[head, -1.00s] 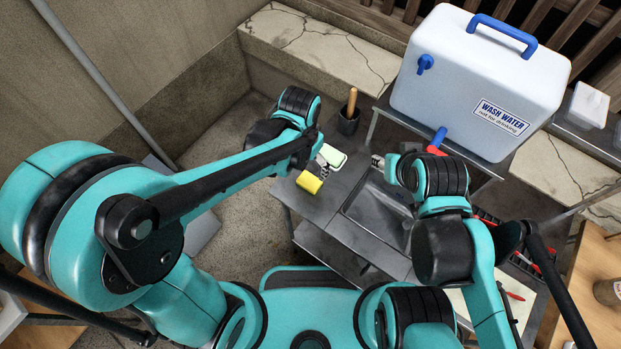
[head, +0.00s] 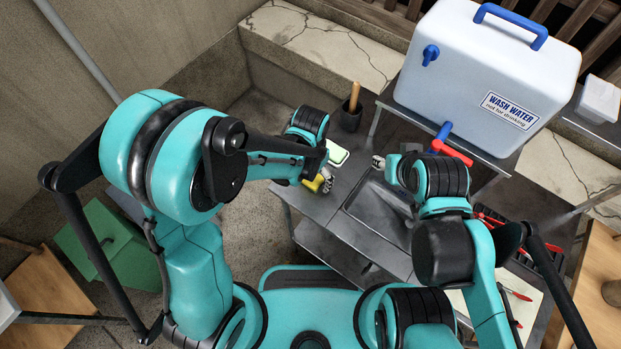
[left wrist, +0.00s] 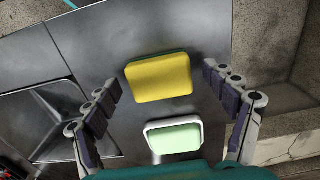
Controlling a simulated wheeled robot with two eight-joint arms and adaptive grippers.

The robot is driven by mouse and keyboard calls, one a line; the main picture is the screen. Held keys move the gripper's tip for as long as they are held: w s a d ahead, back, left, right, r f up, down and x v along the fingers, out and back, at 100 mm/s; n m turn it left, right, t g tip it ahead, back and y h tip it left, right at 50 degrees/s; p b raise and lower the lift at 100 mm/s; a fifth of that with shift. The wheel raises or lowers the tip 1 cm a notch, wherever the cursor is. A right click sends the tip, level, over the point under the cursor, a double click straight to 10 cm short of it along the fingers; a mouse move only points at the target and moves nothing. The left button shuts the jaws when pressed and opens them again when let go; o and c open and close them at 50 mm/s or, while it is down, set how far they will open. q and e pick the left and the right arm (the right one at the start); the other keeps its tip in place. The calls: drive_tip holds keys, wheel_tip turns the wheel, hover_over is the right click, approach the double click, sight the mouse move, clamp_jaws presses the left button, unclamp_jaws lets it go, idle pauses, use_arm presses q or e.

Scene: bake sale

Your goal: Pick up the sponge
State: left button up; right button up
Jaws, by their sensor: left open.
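The sponge (left wrist: 160,78), yellow with a green layer along one edge, lies on the grey metal counter. In the left wrist view it sits between and slightly beyond the fingers of my left gripper (left wrist: 165,98), which is open and apart from it. In the head view my left gripper (head: 325,178) partly covers the sponge (head: 314,184) at the counter's left edge. My right gripper (head: 383,163) is over the counter by the sink, and its fingers are too small to judge.
A soap dish with pale green soap (left wrist: 173,138) lies beside the sponge. A sink basin (head: 378,209) is set in the counter (head: 318,207). A dark cup with a wooden-handled brush (head: 351,113) and a wash water tank (head: 478,75) stand behind.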

sight(314, 177)
use_arm(q)
drive_tip(key=c, duration=0.9)
drive_tip(key=shift+r, duration=0.55)
drive_tip(key=r+p, duration=0.1)
drive_tip(key=r, duration=0.1)
drive_tip(key=d+r+p, duration=0.1)
drive_tip(key=r, duration=0.1)
drive_tip(key=d+r, duration=0.2)
drive_tip(key=d, duration=0.1)
drive_tip(key=d+r+p, duration=0.1)
drive_tip(key=d+r, duration=0.1)
drive_tip(key=d, duration=0.2)
drive_tip(key=w+d+r+p, duration=0.1)
drive_tip(key=d+r, duration=0.1)
drive_tip(key=d, duration=0.1)
drive_tip(key=shift+d, duration=0.35)
drive_tip(key=shift+c, duration=1)
